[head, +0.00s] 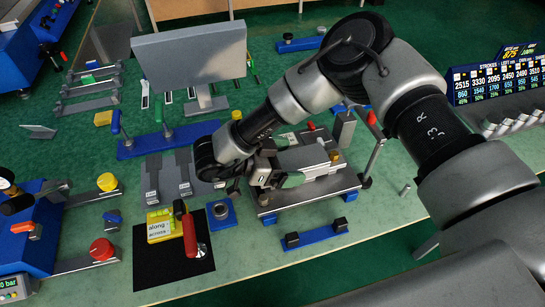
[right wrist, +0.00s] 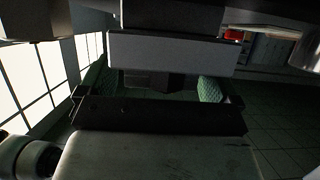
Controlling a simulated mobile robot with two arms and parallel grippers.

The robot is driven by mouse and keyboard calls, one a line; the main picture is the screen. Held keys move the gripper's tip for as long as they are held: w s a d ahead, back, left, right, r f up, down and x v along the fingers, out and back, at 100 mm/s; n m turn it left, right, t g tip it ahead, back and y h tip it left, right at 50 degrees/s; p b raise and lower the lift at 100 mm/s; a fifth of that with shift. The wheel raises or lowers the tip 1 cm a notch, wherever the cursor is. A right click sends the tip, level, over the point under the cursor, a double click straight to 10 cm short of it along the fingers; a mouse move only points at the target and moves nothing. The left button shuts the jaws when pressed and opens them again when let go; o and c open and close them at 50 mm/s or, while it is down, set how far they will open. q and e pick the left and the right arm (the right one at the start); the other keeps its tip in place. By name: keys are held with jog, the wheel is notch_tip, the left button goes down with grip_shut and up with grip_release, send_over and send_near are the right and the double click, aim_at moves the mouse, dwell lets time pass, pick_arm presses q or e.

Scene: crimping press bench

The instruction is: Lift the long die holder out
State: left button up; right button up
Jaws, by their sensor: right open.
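My right gripper (head: 268,178) reaches in from the right and hangs over the left part of a grey plate (head: 312,194) on a blue-footed stand. Its green ribbed pads show in the right wrist view (right wrist: 155,88), set well apart. A long grey block (head: 312,158) lies on the plate beside the gripper; it may be the long die holder, but the arm hides part of it. Dark grey labelled blocks (head: 153,180) lie left of the gripper; I cannot tell their exact kind. In the right wrist view a dark block (right wrist: 153,80) shows between the pads. My left gripper is out of view.
A red-handled tool (head: 190,236) lies on a black mat (head: 165,265) beside a yellow block (head: 160,226). A blue ring base (head: 221,213) stands next to it. A grey screen (head: 190,55) rises behind. A blue bracket (head: 315,233) sits in front of the plate.

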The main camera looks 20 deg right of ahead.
aim_at(289, 160)
jog(key=shift+d+f, duration=0.1)
jog(key=shift+d, duration=0.1)
jog(key=c, duration=1.5)
jog(key=shift+r+p, duration=2.3)
jog(key=shift+r, duration=0.8)
